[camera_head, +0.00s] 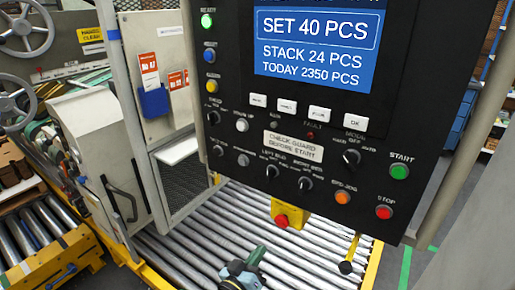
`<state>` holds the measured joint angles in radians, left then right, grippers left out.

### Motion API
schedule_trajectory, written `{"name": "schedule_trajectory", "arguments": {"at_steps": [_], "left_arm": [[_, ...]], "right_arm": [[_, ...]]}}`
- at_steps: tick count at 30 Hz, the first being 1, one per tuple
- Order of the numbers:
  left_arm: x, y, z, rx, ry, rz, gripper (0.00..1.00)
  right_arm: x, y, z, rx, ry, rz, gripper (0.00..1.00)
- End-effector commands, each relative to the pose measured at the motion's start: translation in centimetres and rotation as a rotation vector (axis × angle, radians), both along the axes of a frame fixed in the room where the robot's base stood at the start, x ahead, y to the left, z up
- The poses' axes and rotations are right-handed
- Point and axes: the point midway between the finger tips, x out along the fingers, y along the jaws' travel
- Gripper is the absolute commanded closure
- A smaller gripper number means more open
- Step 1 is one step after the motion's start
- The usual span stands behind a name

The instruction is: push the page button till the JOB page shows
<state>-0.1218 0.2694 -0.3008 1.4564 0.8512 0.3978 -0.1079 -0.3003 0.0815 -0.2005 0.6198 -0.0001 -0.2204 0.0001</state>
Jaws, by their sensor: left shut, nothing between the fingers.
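The screen (314,66) on the black control panel (225,130) is lit blue and reads SET 40 PCS, STACK 24 PCS, TODAY 2350 PCS. The word JOB does not show on it. Several white buttons stand in a row below the screen: a far-left one (258,100), a second (287,106), a third (320,113) and one at the right that seems to read OK (355,121). The other labels are too small to tell which is the page button. My left gripper (257,254) is shut at the bottom, well below the buttons and apart from the panel.
Knobs and lamps fill the lower panel, with a green START button (399,171), a red STOP button (384,212) and an orange button (342,197). A yellow box with a red button (281,220) hangs below. A roller conveyor (200,240) runs beneath.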

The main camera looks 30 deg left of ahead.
Motion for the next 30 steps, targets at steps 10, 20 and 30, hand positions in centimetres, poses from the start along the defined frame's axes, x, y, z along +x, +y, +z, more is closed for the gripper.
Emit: {"name": "schedule_trajectory", "arguments": {"at_steps": [10,20,30], "left_arm": [[0.9,2.2,24.9,-0.468,-0.526,0.106,1.0],[-4.2,4.4,38.4,-0.95,-0.732,0.13,1.0],[-5.0,4.6,39.5,-1.02,-0.737,0.133,1.0]], "right_arm": [[0.0,0.0,1.5,0.0,0.001,-0.001,0.01],[0.0,0.0,2.5,0.0,0.0,-0.001,0.01],[0.0,0.1,2.5,0.001,0.0,-0.002,0.01]]}}
